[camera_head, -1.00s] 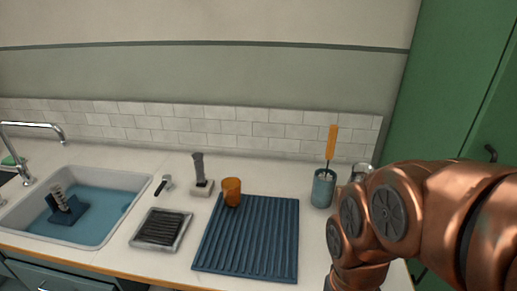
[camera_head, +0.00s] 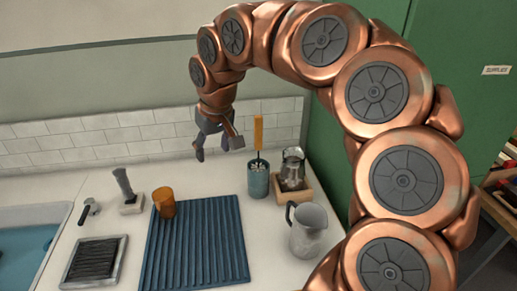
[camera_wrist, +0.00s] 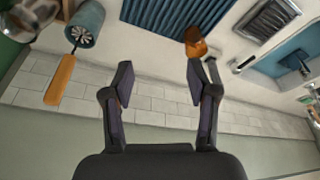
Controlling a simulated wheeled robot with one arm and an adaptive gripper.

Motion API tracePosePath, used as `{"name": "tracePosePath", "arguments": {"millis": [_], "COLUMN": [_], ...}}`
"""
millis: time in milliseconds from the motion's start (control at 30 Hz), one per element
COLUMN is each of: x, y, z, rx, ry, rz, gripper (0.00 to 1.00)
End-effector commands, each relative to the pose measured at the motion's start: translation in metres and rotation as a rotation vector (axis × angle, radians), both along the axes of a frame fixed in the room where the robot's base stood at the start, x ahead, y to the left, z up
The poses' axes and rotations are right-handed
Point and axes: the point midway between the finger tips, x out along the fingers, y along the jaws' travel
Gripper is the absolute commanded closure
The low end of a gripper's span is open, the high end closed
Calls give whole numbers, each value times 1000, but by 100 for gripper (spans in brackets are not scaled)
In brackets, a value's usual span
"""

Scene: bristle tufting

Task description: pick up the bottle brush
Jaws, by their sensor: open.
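A brush with a flat orange handle (camera_head: 258,132) stands upright in a teal cup (camera_head: 258,183) near the back of the counter. Its thin dark shaft goes into the cup, and a pale bristly head shows at the cup's mouth. The wrist view shows the orange handle (camera_wrist: 60,80) and the cup (camera_wrist: 86,24) at upper left, outside my fingers. My gripper (camera_head: 212,150) is open and empty, pointing down, left of the handle in the head view. In the wrist view, nothing lies between the fingertips (camera_wrist: 158,82).
A wooden tray (camera_head: 306,190) with a glass jar (camera_head: 292,168) and a metal pitcher (camera_head: 308,230) stand right of the cup. An orange tumbler (camera_head: 164,203) stands at the blue ribbed mat (camera_head: 200,245). A grey-handled tool (camera_head: 124,185), a dark-ribbed tray (camera_head: 95,262) and the sink (camera_head: 28,250) are left.

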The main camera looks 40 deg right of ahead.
Motion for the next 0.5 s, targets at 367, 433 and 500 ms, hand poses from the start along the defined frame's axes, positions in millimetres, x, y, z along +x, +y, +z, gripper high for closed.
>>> {"name": "tracePosePath", "arguments": {"millis": [367,433,500], "x": [98,102,104], "y": [-149,-173,-190], "z": [5,2,-2], "rx": [-2,-9,-18], "ry": [-107,-114,-114], "rz": [-329,-382,-420], "gripper": [42,42,42]}}
